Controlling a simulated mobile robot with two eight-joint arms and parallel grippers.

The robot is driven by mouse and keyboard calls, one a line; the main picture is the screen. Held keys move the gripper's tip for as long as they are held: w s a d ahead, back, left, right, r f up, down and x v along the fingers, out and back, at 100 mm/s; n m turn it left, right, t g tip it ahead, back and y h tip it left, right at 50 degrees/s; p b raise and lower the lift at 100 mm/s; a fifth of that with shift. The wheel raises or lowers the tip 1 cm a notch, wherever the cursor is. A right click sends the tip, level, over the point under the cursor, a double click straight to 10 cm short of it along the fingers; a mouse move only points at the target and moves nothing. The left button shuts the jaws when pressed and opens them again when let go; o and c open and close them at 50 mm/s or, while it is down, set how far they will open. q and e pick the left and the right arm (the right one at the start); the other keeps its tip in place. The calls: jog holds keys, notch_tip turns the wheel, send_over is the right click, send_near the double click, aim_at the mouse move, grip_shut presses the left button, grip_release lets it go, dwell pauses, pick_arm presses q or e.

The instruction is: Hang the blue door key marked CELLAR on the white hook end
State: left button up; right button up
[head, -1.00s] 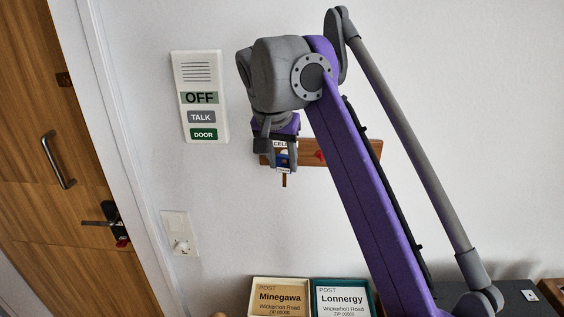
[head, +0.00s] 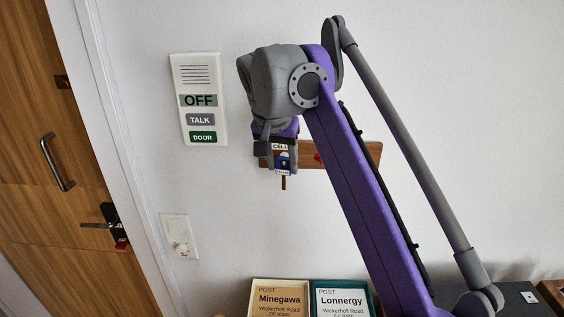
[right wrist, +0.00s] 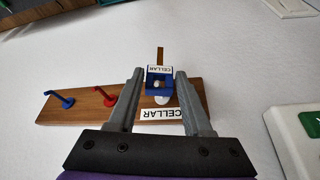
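The blue door key (right wrist: 154,73), with a white CELLAR tag, is in front of the wooden hook board, its narrow brown end pointing down in the head view (head: 283,183). My right gripper (right wrist: 159,78) has its fingers closely on both sides of the key's blue head and looks shut on it. The white hook (right wrist: 161,99) shows only in part behind the key, at the board's end. I cannot tell whether the key is on the hook. A second CELLAR label (right wrist: 161,113) sits on the board by this hook. My left gripper is not in view.
The board (right wrist: 82,111) also carries a red hook (right wrist: 103,95) and a blue hook (right wrist: 58,97). An intercom panel (head: 199,75) is on the wall to the left. Post boxes labelled Minegawa (head: 280,300) and Lonnergy (head: 342,300) stand below.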

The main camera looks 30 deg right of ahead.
jog(key=o, duration=0.3)
jog(key=shift+s+p+v, duration=0.2)
jog(key=shift+p+v, duration=0.3)
jog(key=shift+v, duration=3.35)
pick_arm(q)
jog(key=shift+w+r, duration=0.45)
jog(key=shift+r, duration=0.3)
pick_arm(e)
jog(key=s+a+f+n+t+y, duration=0.1)
jog(key=s+a+f+n, duration=0.2)
jog(key=f, duration=1)
jog(key=s+a+f+n+t+y, duration=0.1)
jog(key=s+a+f+n, duration=0.1)
jog(key=s+f, duration=0.5)
jog(key=s+a+f+n+t+y, duration=0.1)
jog(key=s+a+f+n, duration=0.2)
jog(key=f, duration=1.6)
jog(key=shift+s+a+f+n, duration=0.15)
jog(key=shift+s+n, duration=0.15)
jog(key=shift+s, duration=0.4)
jog(key=shift+s+a+f+n, duration=0.15)
jog(key=shift+s+n, duration=0.15)
jog(key=shift+s, duration=0.35)
